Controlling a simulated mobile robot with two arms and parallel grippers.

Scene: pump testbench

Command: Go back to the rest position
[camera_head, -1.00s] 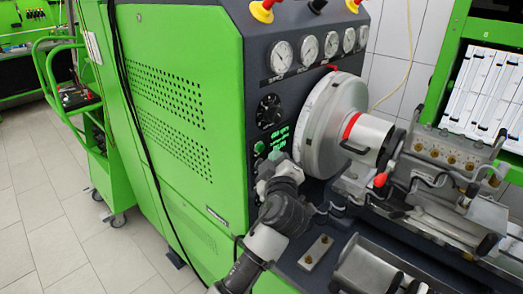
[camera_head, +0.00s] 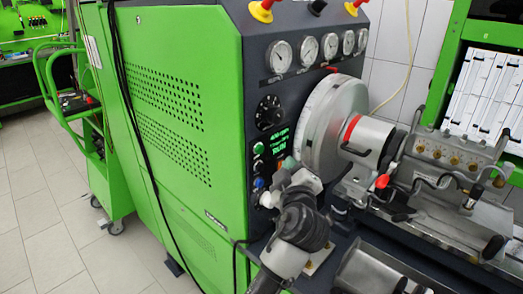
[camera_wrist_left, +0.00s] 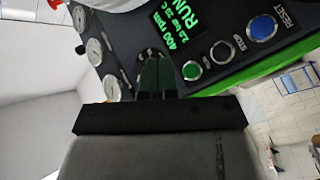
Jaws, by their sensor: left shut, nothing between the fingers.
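My left gripper (camera_head: 287,163) is in front of the control panel of the green pump testbench (camera_head: 190,110), left of the big grey disc (camera_head: 330,125). In the left wrist view its fingers (camera_wrist_left: 158,75) are together with nothing between them. They point toward the panel, near the green button (camera_wrist_left: 192,70). They look apart from that button, though the exact gap is hard to tell. The display (camera_wrist_left: 180,25) is lit and reads 400 rpm and RUN. The STOP button (camera_wrist_left: 222,52) and blue RESET button (camera_wrist_left: 262,27) are uncovered. My right gripper is not in view.
Gauges (camera_head: 280,57) line the panel top. The clamped pump assembly (camera_head: 455,150) and a metal tray (camera_head: 370,272) lie to the right of my left arm. A green trolley (camera_head: 105,175) stands at left, with open tiled floor (camera_head: 50,240) before it.

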